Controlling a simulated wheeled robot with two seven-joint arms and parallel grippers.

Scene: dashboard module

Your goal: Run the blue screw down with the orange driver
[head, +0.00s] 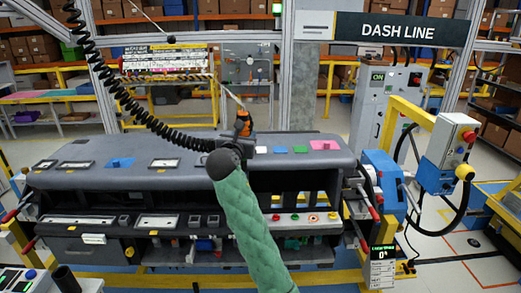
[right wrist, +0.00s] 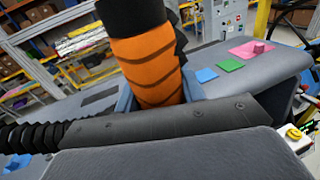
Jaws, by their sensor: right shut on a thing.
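The orange driver (head: 243,122) stands nearly upright above the back of the grey dashboard (head: 180,150), with a dark top. My right gripper (right wrist: 158,95) is shut on the driver (right wrist: 147,58), its blue-grey fingers on both sides of the orange grip. The driver's tip is hidden behind my wrist and sleeve. A blue pad with a small raised blue piece (head: 119,162) lies on the dashboard's left part, apart from the driver; I cannot tell for sure that this is the blue screw. My left gripper is not in view.
Flat blue (head: 280,150) and green (head: 300,149) pads lie right of the driver, beside a pink pad with a raised pink peg (right wrist: 261,47). A black coiled cord (head: 125,105) hangs from upper left toward my right wrist. A display (head: 382,255) reads 0.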

